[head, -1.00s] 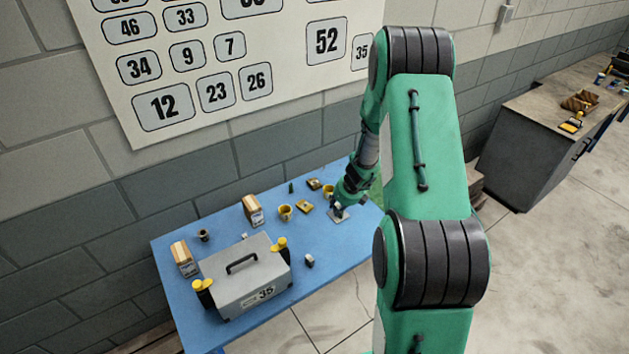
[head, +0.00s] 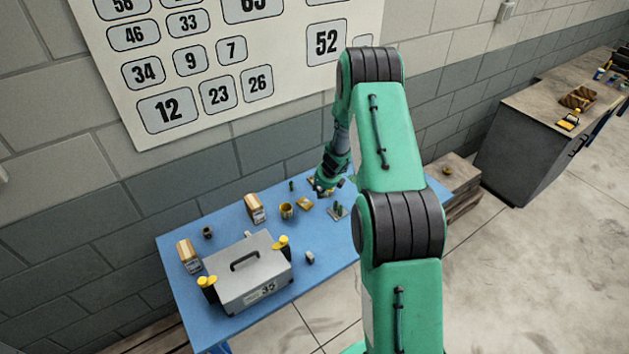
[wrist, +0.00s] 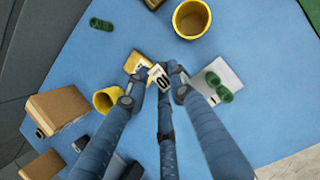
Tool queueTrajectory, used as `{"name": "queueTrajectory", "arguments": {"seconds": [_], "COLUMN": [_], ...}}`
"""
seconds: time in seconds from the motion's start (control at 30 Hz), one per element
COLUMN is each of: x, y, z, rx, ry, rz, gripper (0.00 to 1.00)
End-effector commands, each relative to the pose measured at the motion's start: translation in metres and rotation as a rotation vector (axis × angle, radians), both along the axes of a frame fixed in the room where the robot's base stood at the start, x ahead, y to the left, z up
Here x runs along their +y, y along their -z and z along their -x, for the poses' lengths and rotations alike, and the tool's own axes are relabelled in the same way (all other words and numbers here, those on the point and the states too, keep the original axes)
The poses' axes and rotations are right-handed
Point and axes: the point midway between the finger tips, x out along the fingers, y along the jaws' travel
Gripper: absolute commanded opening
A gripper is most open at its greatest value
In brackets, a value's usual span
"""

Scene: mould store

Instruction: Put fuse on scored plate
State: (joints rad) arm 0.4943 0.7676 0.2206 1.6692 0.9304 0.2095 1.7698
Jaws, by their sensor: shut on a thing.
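My gripper (wrist: 160,84) is shut on a small pale piece with dark figures on its face, which I take for the fuse (wrist: 157,75). The jaws hide part of it. In the head view my gripper (head: 322,187) is over the far right part of the blue table, and the fuse cannot be made out. The pale grey plate, seemingly the scored plate (wrist: 231,72), lies right of the jaws in the wrist view. Two green upright pieces (wrist: 218,87) stand on it. The plate (head: 335,215) also shows in the head view, nearer than the gripper. Scoring is too small to see.
A yellow cup (wrist: 191,18) and another yellow cup (wrist: 104,99) stand near the gripper. A flat yellow piece (wrist: 135,62) lies beside the jaws. A grey case (head: 248,283) and brown-and-white boxes (head: 255,208) stand further left. The table's front right is clear.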

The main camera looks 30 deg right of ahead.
Motion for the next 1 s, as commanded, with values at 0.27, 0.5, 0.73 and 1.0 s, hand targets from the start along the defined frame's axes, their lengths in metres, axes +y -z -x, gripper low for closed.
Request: {"name": "queueTrajectory", "arguments": {"seconds": [0.27, 0.5, 0.73, 1.0], "x": [0.0, -0.003, -0.012, -0.026], "y": [0.0, 0.001, 0.002, 0.005], "z": [0.0, -0.007, -0.027, -0.057], "rx": [0.0, 0.001, 0.001, -0.001], "ry": [0.0, -0.001, -0.001, -0.001], "rz": [0.0, 0.0, -0.001, 0.0], "gripper": [0.0, 0.0, 0.0, 0.0]}}
